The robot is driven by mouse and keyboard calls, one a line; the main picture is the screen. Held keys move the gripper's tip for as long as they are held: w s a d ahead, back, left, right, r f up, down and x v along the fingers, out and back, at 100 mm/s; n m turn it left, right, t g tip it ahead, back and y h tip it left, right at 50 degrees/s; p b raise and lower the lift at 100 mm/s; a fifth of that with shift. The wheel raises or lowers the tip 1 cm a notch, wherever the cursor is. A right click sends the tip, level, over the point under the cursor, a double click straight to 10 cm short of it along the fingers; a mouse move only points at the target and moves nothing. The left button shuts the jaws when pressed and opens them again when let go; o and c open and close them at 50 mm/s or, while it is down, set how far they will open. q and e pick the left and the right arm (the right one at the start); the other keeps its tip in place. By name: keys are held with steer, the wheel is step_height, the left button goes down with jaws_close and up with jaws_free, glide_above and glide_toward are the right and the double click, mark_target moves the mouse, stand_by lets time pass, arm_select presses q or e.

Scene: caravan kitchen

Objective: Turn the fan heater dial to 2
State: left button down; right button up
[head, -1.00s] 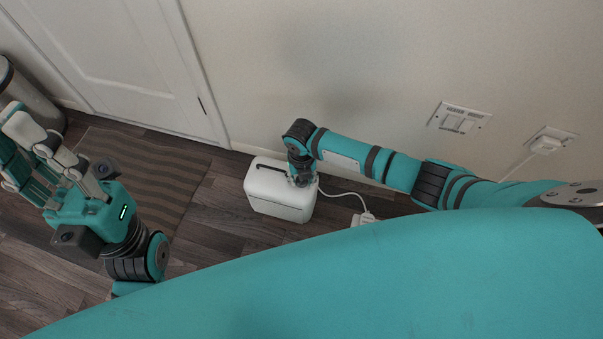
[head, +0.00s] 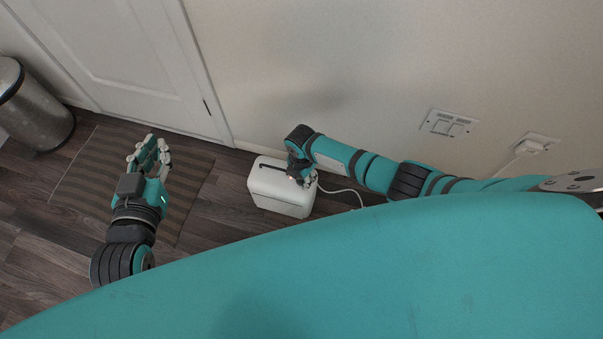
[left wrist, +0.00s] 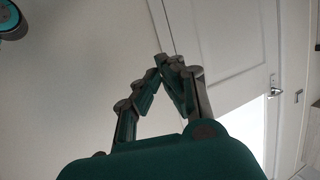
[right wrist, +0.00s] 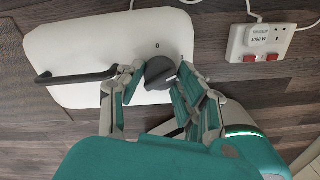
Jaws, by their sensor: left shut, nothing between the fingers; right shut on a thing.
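The white fan heater (head: 281,200) stands on the wood floor against the wall in the head view. Its top fills the upper left of the right wrist view (right wrist: 90,45), with a black handle (right wrist: 75,77) on it. The dark round dial (right wrist: 160,73) is on the heater's top. My right gripper (right wrist: 150,80) is shut on the dial, one finger on each side. In the head view my right arm hides the dial. My left gripper (head: 148,150) is shut and empty above the striped mat; its fingertips meet in the left wrist view (left wrist: 168,62).
A white cable runs from the heater to a socket block (right wrist: 262,42) with red switches on the floor. A striped mat (head: 90,175) lies before the white door (head: 120,60). A metal bin (head: 36,110) stands at the left. Wall sockets (head: 449,123) are at the right.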

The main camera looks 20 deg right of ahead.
steer(key=m+p, duration=0.1)
steer(key=m, duration=0.2)
steer(key=shift+r+m, duration=0.1)
steer(key=shift+m, duration=0.3)
steer(key=m+p, duration=0.1)
steer(key=m, duration=0.3)
steer(key=shift+m+p, duration=0.3)
steer(key=shift+p, duration=0.05)
arm_select(q)
steer(key=s+a+f+g+y, duration=0.2)
steer(key=s+a+f+g, duration=0.2)
steer(key=s+f+g, duration=0.5)
steer(key=shift+s+a+f, duration=0.2)
steer(key=shift+s+f, duration=0.35)
steer(key=shift+s, duration=0.55)
arm_select(e)
steer(key=shift+d+m, duration=0.1)
steer(key=shift+m, duration=0.8)
arm_select(q)
steer(key=shift+n, duration=0.3)
arm_select(e)
steer(key=o, duration=1.2)
steer(key=shift+c, duration=0.2)
step_height(320, 180, up, 12)
